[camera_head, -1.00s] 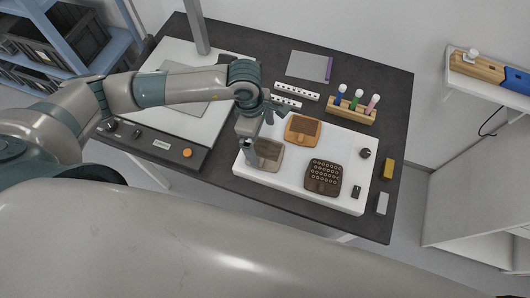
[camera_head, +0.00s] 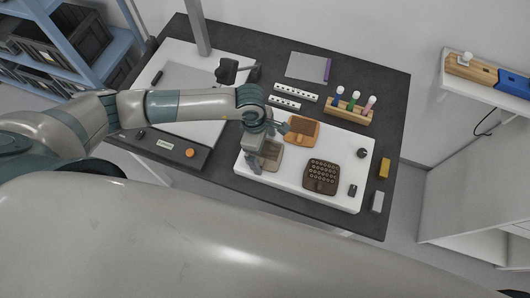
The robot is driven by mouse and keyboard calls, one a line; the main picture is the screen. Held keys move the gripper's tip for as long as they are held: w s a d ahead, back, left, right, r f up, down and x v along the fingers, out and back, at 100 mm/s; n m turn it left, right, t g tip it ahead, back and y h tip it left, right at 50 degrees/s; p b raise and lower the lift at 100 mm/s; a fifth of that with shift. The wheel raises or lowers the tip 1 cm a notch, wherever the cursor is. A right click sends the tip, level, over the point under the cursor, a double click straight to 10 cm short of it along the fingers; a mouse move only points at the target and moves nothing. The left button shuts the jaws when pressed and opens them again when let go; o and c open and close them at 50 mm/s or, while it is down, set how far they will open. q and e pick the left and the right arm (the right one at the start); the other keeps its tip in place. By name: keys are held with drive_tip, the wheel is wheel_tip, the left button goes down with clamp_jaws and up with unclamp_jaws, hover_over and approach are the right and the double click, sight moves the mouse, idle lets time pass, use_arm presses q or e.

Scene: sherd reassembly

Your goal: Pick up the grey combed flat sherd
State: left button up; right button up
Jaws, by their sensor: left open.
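A flat grey-beige sherd (camera_head: 271,155) lies at the left end of the white board (camera_head: 283,183). It appears to be the grey combed sherd, but its surface marks are too small to make out. My left gripper (camera_head: 256,166) is open at the sherd's left side and points down. The gripper and wrist hide part of the sherd's left edge. I cannot tell whether the fingers touch it. My right gripper is not in view.
An orange sherd (camera_head: 304,129) and a dark brown studded sherd (camera_head: 321,176) lie close by on the board. A wooden rack (camera_head: 348,113) with coloured tubes and two white strips (camera_head: 296,91) stand behind. A yellow block (camera_head: 383,168) lies to the right.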

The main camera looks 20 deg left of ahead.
sight(266, 156)
use_arm(q)
drive_tip(key=c, duration=1.1)
drive_tip(key=shift+r, duration=0.15)
drive_tip(key=shift+r+b, duration=0.45)
drive_tip(key=shift+b, duration=0.05)
drive_tip(key=r, duration=0.1)
drive_tip(key=r+b, duration=0.1)
drive_tip(key=d+r+b, duration=0.1)
drive_tip(key=shift+s+r, duration=0.1)
drive_tip(key=shift+s, duration=0.2)
drive_tip(key=s+d+r+b, duration=0.4)
drive_tip(key=s+d+r, duration=0.2)
drive_tip(key=s+d, duration=0.1)
drive_tip(key=shift+s+d+r, duration=0.2)
drive_tip(key=shift+d+r, duration=0.1)
drive_tip(key=shift+r, duration=0.05)
